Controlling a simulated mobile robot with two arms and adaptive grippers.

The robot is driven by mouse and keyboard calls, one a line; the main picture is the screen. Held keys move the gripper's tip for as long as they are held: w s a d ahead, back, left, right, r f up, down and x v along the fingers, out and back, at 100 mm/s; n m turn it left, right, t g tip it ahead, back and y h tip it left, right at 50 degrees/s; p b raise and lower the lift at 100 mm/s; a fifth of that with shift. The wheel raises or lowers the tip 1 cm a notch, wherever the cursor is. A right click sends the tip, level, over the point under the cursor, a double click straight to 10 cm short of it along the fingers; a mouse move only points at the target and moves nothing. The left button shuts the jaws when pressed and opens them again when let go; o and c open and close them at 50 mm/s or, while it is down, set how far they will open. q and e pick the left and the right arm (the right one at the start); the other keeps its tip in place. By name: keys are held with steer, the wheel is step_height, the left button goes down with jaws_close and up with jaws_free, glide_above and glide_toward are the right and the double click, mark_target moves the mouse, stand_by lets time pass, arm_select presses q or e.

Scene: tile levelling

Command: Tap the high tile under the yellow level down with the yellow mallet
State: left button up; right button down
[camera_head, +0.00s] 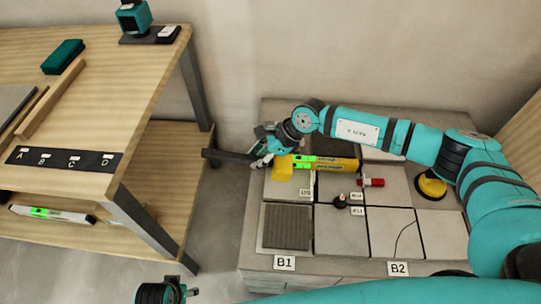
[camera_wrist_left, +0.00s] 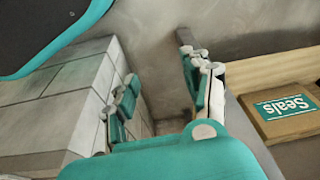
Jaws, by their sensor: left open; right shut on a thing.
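The yellow level (camera_head: 335,164), with green windows, lies across pale tiles (camera_head: 336,183) in the back part of the bed. My right gripper (camera_head: 263,158) is shut on the yellow mallet (camera_head: 282,171). The mallet's yellow head is just left of the level's left end, and its dark handle sticks out to the left. I cannot tell whether the head touches a tile or the level, nor which tile stands high. My left gripper (camera_head: 172,292) is at the bottom edge of the head view; in the left wrist view its fingers (camera_wrist_left: 163,98) are apart and empty.
A red-and-white piece (camera_head: 371,182), a dark knob (camera_head: 340,202) and a yellow suction cup (camera_head: 431,184) are on the bed. A ribbed tile (camera_head: 287,227) and a cracked tile (camera_head: 393,234) lie in front. A wooden bench (camera_head: 140,80) stands left, with another level (camera_head: 52,214) on its shelf.

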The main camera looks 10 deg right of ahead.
steer(key=shift+a+r+p, duration=0.4)
steer(key=shift+r+p, duration=0.1)
steer(key=shift+r, duration=0.3)
steer(key=shift+d+r+p, duration=0.25)
steer(key=shift+d+p, duration=0.2)
steer(key=shift+d, duration=0.25)
arm_select(q)
steer(key=s+f, duration=0.3)
steer(key=f, duration=0.4)
arm_select(e)
steer(key=shift+d, duration=0.35)
steer(key=shift+f, duration=0.5)
step_height(320, 180, down, 4)
steer(key=b, duration=0.3)
steer(key=shift+w+r, duration=0.1)
steer(key=shift+r, duration=0.1)
step_height(320, 180, down, 3)
steer(key=b, duration=0.3)
steer(key=shift+f, duration=0.35)
arm_select(q)
step_height(320, 180, up, 22)
steer(key=w+t, duration=0.1)
steer(key=w, duration=0.1)
steer(key=shift+w+a+f, duration=0.15)
steer(key=shift+f, duration=0.1)
steer(key=shift+r, duration=0.1)
